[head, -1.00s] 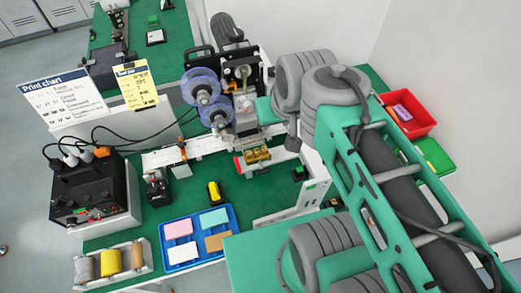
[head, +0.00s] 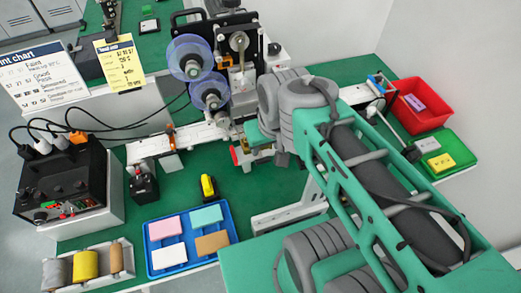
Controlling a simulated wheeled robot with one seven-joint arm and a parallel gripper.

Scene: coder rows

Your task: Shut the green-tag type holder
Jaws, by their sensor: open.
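The coder machine (head: 240,62) stands at the back middle, with two blue translucent reels on its left side. Below it, a small brass type holder part (head: 262,153) shows at the front of the coder, with a red piece (head: 234,156) at its left end. My arm covers the area just right of it. I cannot make out a green tag on a holder now, nor tell whether a holder is open or shut. My gripper is hidden behind my own arm links, which reach to the coder's right front.
A black control box (head: 62,182) with cables stands at the left. A red bin (head: 424,118) and a green tray (head: 467,150) are at the right.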

